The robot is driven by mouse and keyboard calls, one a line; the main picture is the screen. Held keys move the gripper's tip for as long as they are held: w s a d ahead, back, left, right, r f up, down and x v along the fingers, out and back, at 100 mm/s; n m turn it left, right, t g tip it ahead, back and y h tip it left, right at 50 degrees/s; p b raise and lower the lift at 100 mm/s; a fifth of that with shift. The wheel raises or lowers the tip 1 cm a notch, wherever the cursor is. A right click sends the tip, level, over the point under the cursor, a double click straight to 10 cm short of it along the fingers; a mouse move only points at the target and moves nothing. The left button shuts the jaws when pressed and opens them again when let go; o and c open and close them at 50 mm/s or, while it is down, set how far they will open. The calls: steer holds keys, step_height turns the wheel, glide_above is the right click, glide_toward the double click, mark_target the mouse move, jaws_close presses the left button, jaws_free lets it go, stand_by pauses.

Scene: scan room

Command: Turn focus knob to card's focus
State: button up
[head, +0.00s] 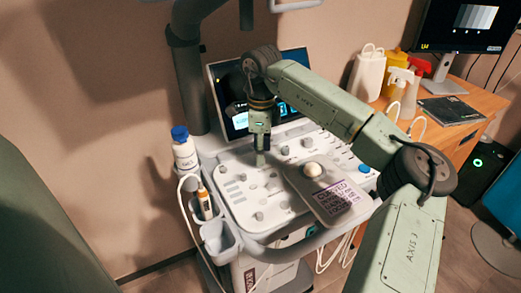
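The grey ultrasound console (235,205) carries several small knobs, and I cannot read which is labelled focus. One grey knob (285,150) stands just right of my gripper, another knob (259,216) is near the front, and a blue-topped knob (365,168) is at the right. My gripper (261,160) points down over the left-middle of the panel, with its tips at or just above the surface. The finger gap and any contact are too small to make out. A plate with purple print (337,200) lies at the front right; I cannot tell whether it is the card.
A pale trackball (313,169) is mid-console. The lit screen (230,103) stands behind, partly hidden by my arm. A blue-capped bottle (184,150) and a probe (204,200) sit at the left edge. A wooden desk (478,100) with spray bottles and a monitor is at right.

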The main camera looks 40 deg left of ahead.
steer(key=shift+f, duration=0.85)
steer(key=shift+c, duration=0.3)
jaws_close()
